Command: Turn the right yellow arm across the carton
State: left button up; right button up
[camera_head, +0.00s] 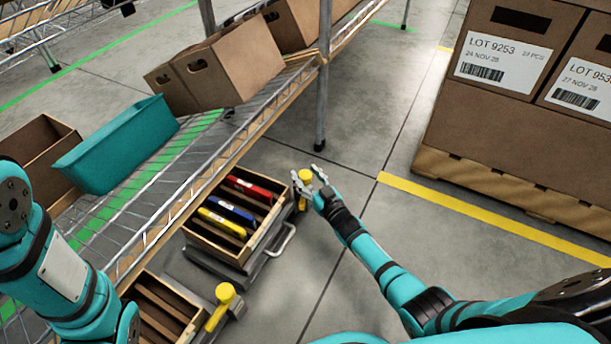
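A carton (186,228) with open top stands tilted on a grey stand beside the rack. It holds a red item (249,189), a blue item (231,208) and a yellow item (222,222). The right yellow arm (305,178) with its round knob is at the carton's right side. My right gripper (305,170) is at this knob, its fingers apart with the knob showing between them; whether they touch it I cannot tell. A second yellow arm (221,306) stands beside another carton (163,302) at the lower left. My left gripper is out of view.
A wire rack (165,190) with a teal bin (115,145) and brown cartons (232,65) runs along the left. Large labelled boxes (490,125) stand on a pallet (500,185) at the right. The floor (330,230) between is clear, with a yellow line (480,215).

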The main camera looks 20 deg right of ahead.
jog(key=shift+o, duration=0.6)
jog(key=shift+a+r, duration=0.1)
jog(key=shift+r, duration=0.25)
notch_tip(320, 180, up, 10)
jog(key=shift+f, duration=0.25)
jog(key=shift+o, duration=0.3)
